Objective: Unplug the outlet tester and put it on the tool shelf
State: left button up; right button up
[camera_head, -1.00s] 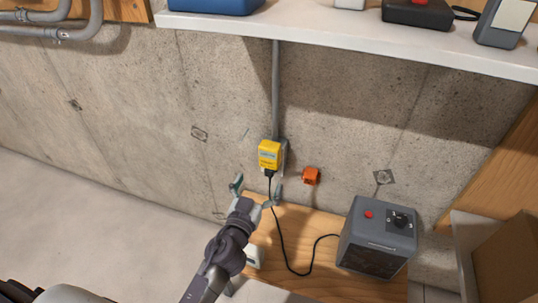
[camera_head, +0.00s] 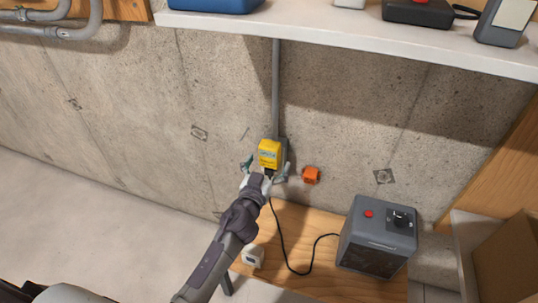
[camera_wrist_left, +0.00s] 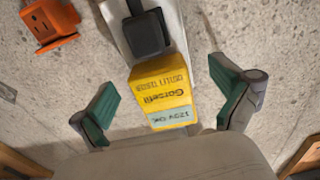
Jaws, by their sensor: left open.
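The yellow outlet tester (camera_head: 269,153) with a pale label sits at the grey outlet box on the concrete wall. A black plug with a cord is at its lower end; the plug (camera_wrist_left: 147,34) shows in the left wrist view. My left gripper (camera_head: 265,170) is open, its green-padded fingers on either side of the tester and apart from it. In the left wrist view the tester (camera_wrist_left: 160,92) lies between the fingers. The tool shelf (camera_head: 350,34) is the white board above. My right gripper is not in view.
The shelf holds a blue case (camera_head: 215,5), a black box (camera_head: 417,12) and a grey device (camera_head: 503,22). An orange box (camera_head: 311,175) is on the wall beside the tester. A grey heater-like unit (camera_head: 378,238) and a white block (camera_head: 252,256) stand on the wooden bench (camera_head: 320,283).

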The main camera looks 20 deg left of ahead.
aim_at(268, 164)
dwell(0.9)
pick_arm(q)
jog(key=c, duration=1.9)
jog(key=shift+s+a, duration=0.1)
jog(key=shift+s, duration=2.9)
